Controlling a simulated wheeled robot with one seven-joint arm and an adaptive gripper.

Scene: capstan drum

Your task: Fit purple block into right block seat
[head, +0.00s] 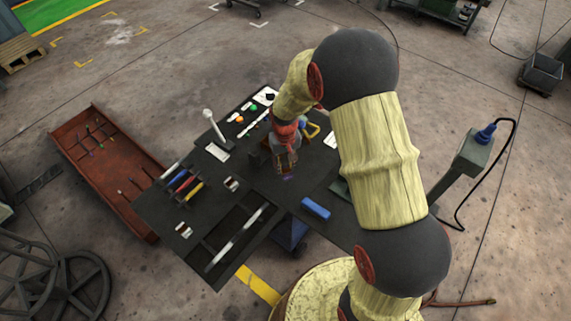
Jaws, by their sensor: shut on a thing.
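My gripper (287,168) is over the middle of the dark table (262,188), pointing down. Its jaws look small and dark here. A small purple patch, seemingly the purple block (289,178), shows at the fingertips, and my gripper is shut on it. Most of the block is hidden by the fingers. I cannot tell whether it touches the surface below. The right block seat cannot be made out; my gripper and arm cover part of the table.
A blue bar (315,208) lies right of my gripper. Small coloured pieces (250,108) lie at the back. A red tray (107,165) stands left of the table. A grey post (465,160) stands right.

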